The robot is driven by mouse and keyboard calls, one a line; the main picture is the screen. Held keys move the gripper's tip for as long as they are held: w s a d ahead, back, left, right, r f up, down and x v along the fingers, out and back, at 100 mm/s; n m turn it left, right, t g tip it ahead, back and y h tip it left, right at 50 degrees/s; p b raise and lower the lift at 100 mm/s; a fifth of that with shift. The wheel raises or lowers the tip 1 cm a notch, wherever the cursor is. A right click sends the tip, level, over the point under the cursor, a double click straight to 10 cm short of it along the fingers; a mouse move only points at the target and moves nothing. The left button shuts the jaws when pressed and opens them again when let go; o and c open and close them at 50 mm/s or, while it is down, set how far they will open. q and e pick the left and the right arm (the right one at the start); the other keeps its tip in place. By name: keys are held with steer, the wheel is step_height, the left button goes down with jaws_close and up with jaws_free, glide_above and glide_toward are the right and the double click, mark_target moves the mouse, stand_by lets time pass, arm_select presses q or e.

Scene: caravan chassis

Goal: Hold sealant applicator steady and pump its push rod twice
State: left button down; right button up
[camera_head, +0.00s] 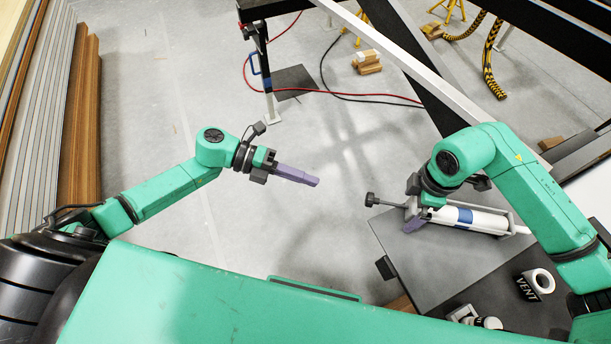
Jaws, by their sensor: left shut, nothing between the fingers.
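The sealant applicator (470,218), a white tube with a blue band in a grey frame, lies roughly level over the grey tabletop at the right. Its push rod sticks out to the left and ends in a dark knob (371,199). My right gripper (413,224) is shut on the applicator at the rod end of its tube, its purple fingers partly hidden by the wrist. I cannot tell whether the applicator touches the tabletop. My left gripper (316,181) is shut and empty, in the air left of the knob with a clear gap, its fingers pointing right.
Dark chassis beams (430,95) and a white rail cross behind the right arm. Boards (78,130) stand at the left.

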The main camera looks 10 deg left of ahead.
step_height(320, 180, up, 12)
stand_by(0.3)
